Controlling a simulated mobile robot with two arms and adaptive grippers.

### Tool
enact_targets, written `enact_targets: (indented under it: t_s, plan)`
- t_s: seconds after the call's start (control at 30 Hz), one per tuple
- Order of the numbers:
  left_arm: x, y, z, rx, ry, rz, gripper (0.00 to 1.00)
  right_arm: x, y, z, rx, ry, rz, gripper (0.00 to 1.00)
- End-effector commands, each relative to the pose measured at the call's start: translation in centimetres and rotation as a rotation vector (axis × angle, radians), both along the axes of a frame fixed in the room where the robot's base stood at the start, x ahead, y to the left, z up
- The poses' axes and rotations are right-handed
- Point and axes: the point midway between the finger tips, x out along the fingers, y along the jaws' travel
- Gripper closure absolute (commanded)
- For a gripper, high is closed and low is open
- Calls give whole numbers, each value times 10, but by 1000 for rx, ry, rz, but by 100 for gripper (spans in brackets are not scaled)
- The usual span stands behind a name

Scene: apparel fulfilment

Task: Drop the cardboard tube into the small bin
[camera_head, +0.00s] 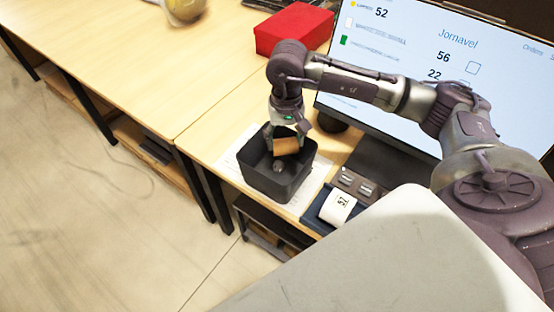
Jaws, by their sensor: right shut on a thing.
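The small bin (264,183) is a dark, open-topped square container standing on papers near the front edge of the wooden table. My right gripper (284,140) points down over the bin's opening, toward its back. It is shut on the brown cardboard tube (286,146), which is held at the level of the bin's rim or just above it. A small greyish object (279,167) shows inside the bin, too small to identify. The gripper's fingers are partly hidden behind the tube. My left gripper is not in view.
A large monitor (400,70) stands behind my right arm. A red box (293,28) is at the back. The long table (130,50) at left is mostly clear.

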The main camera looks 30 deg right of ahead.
Motion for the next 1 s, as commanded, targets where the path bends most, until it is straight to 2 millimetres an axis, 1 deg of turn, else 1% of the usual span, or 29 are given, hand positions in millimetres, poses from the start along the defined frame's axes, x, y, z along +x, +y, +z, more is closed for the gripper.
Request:
enact_targets:
  t_s: [0.17,0.2,0.27,0.3,0.37,0.67,0.77,0.87,1.0]
  plan:
    - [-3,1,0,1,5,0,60,0,0,0,0,0,0,50]
    - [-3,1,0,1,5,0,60,0,0,0,0,0,0,33]
    - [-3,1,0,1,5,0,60,0,0,0,0,0,0,23]
    - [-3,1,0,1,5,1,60,0,0,0,0,0,0,17]
    - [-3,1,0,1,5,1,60,0,0,0,0,0,0,7]
    - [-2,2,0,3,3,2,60,0,0,0,0,0,0,7]
    - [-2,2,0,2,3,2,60,1,0,5,0,-2,-1,7]
    - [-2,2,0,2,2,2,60,1,0,17,0,-4,-1,7]
    - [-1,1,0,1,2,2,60,2,0,46,0,-7,-1,7]
